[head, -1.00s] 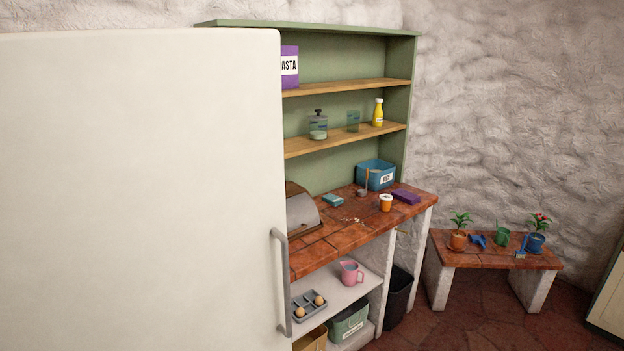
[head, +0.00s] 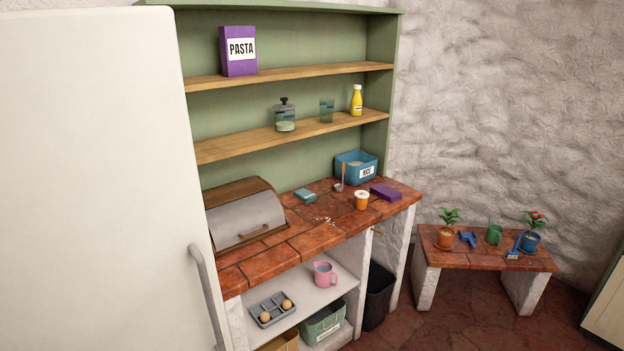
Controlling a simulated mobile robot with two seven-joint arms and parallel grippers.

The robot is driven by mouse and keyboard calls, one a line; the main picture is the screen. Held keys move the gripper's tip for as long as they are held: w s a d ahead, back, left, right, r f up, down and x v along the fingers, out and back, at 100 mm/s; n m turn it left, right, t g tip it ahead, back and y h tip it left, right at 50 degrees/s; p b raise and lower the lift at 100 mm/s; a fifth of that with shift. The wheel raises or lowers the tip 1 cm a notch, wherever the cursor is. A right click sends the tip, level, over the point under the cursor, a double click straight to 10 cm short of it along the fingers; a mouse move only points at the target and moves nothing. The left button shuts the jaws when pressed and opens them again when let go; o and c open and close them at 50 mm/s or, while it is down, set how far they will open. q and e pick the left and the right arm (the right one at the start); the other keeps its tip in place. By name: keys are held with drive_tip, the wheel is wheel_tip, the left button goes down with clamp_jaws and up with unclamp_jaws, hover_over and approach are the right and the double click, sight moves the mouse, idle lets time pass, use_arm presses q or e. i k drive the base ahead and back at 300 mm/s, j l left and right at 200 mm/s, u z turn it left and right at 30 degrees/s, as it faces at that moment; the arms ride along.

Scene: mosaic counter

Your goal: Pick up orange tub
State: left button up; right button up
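The orange tub (head: 361,201) is a small orange cup with a white top. It stands upright on the red tiled counter (head: 262,263), toward its right part and near the front edge. A purple box (head: 386,193) lies to its right and a ladle (head: 340,180) stands or leans behind it to the left. Neither of my grippers is in the head view.
A large white fridge (head: 95,180) fills the left side. A bread bin (head: 245,215) sits on the counter's left, a blue bin (head: 356,167) behind the tub. White crumbs (head: 323,220) lie on the tiles. A low bench (head: 485,258) with plants stands at the right.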

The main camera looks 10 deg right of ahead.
sight(361, 196)
drive_tip(key=i+l+u, duration=0.2)
drive_tip(key=l+u, duration=0.15)
drive_tip(key=l, duration=0.7)
drive_tip(key=l+u, duration=0.35)
drive_tip(key=l, duration=0.7)
drive_tip(key=i+l+u, duration=0.2)
drive_tip(key=l, duration=0.35)
drive_tip(key=l+u, duration=0.15)
drive_tip(key=l, duration=0.35)
drive_tip(key=l+u, duration=0.4)
drive_tip(key=l, duration=0.65)
